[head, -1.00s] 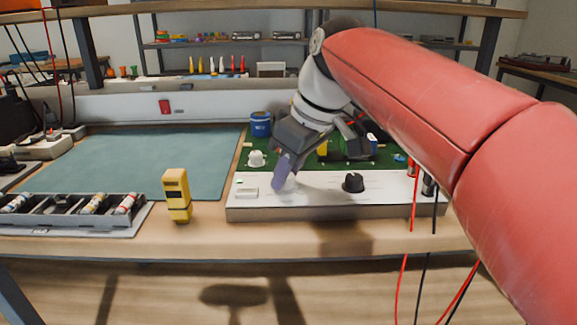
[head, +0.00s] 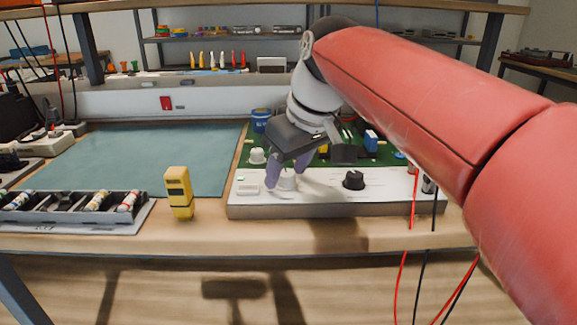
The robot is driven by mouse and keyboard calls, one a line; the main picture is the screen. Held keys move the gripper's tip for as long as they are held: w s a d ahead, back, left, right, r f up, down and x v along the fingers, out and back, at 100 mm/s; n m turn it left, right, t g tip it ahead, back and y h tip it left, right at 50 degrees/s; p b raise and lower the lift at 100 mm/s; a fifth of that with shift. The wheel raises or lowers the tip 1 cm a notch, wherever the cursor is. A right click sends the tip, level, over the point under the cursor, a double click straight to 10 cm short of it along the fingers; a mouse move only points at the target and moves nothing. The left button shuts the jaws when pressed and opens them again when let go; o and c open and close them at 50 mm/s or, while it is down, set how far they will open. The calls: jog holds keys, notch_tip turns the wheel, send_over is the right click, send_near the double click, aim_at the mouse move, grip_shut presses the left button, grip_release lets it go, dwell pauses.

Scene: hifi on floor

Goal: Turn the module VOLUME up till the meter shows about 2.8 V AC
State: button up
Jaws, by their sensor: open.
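The module (head: 330,202) is a white-fronted panel at the bench's front edge with a green circuit board (head: 385,155) behind it. A pale knob (head: 287,181) sits on its left part and a black knob (head: 353,180) sits right of it. Their labels are too small to read, so I cannot tell which is VOLUME. My gripper (head: 287,177) is open, its purple fingers pointing down around or just above the pale knob; contact is unclear. A yellow handheld meter (head: 179,192) stands upright left of the module. Its reading is not legible.
A tray (head: 140,218) with several small cylinders lies at the front left. A blue-green mat (head: 130,160) covers the left of the bench. Red and black leads (head: 413,215) hang at the module's right end. A blue tub (head: 261,121) stands behind.

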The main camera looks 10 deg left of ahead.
jog(key=shift+r, duration=0.1)
jog(key=p+v, duration=0.1)
jog(key=v, duration=0.6)
jog(key=shift+r, duration=0.35)
jog(key=shift+s, duration=0.15)
